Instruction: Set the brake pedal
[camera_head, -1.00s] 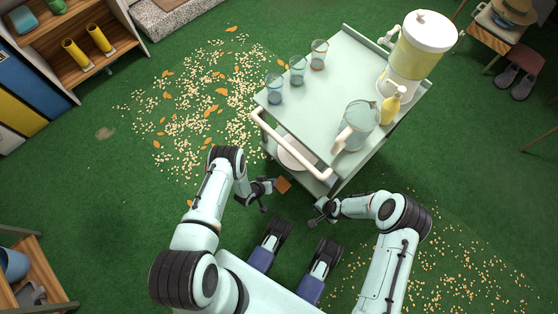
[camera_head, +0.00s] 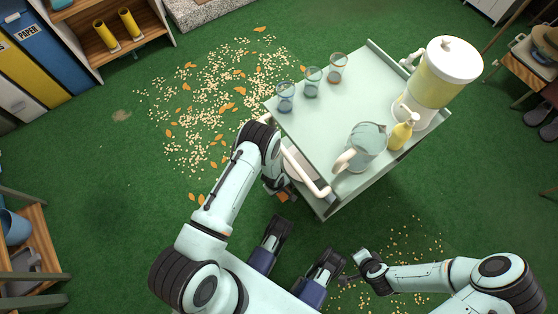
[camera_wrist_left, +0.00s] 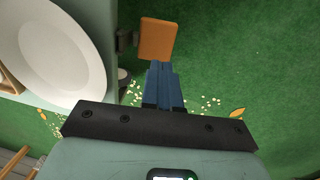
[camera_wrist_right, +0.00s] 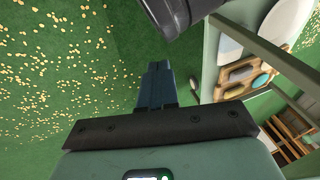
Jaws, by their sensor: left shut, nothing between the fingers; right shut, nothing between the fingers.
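The brake pedal (camera_wrist_left: 158,40) is a flat orange plate on a dark bracket low at the cart's side in the left wrist view. In the head view a small part of the pedal (camera_head: 283,196) shows beside my left gripper (camera_head: 281,188), below the cart's handle. My left gripper is shut and empty; in the left wrist view its blue fingertips (camera_wrist_left: 160,64) lie at the pedal's near edge, and I cannot tell whether they touch. The cart (camera_head: 330,107) is pale green with a cream handle. My right gripper (camera_head: 347,279) is shut and empty, away from the cart; its fingertips show in the right wrist view (camera_wrist_right: 157,64).
A white plate (camera_wrist_left: 62,50) lies on the lower shelf. Scattered pellets and leaves (camera_head: 215,100) cover the floor left of the cart.

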